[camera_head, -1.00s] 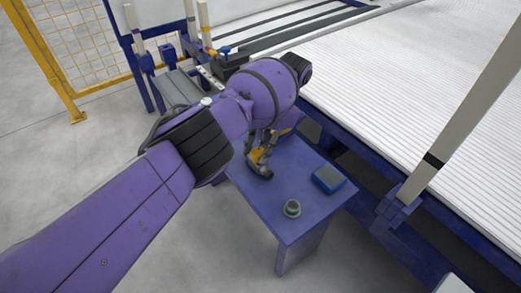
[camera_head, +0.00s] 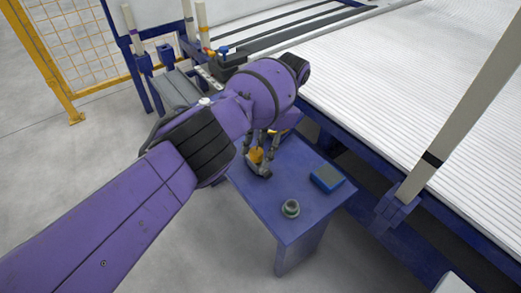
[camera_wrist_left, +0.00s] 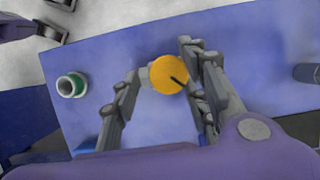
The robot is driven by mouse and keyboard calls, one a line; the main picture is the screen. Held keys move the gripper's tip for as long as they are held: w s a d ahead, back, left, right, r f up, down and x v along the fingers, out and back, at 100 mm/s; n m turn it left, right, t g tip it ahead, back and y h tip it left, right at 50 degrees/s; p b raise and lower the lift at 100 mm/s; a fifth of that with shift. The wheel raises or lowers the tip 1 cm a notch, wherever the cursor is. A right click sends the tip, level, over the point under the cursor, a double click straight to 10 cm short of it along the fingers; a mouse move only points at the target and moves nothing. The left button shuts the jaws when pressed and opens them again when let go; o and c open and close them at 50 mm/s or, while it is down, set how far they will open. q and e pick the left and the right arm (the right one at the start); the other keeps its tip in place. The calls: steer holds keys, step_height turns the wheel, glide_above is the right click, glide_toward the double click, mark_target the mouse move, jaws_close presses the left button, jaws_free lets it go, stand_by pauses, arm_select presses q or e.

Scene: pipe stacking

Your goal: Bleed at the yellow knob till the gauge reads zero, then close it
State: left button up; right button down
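The yellow knob (camera_wrist_left: 168,74) is round with a dark line on its face that points to the lower right in the left wrist view. It lies between the fingers of my left gripper (camera_wrist_left: 160,86), right beside the right-hand finger. A pale part bridges the small space to the left-hand finger, so I cannot tell if both fingers grip. In the head view, my left gripper (camera_head: 259,158) is low over the table around the knob (camera_head: 256,155), partly hidden by my arm. My right gripper (camera_wrist_left: 55,20) appears empty with fingers apart at the wrist view's top left. No gauge face is readable.
A large ribbed white bed (camera_head: 400,90) on blue frames stands behind.

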mark_target(260, 151)
arm_select(q)
steer(key=shift+w+r, duration=0.15)
step_height(260, 151, up, 6)
steer(key=shift+w+a+r, duration=0.1)
steer(key=shift+r, duration=0.15)
step_height(260, 151, up, 3)
steer(key=shift+r, duration=0.15)
stand_by(0.3)
steer(key=shift+s, duration=0.25)
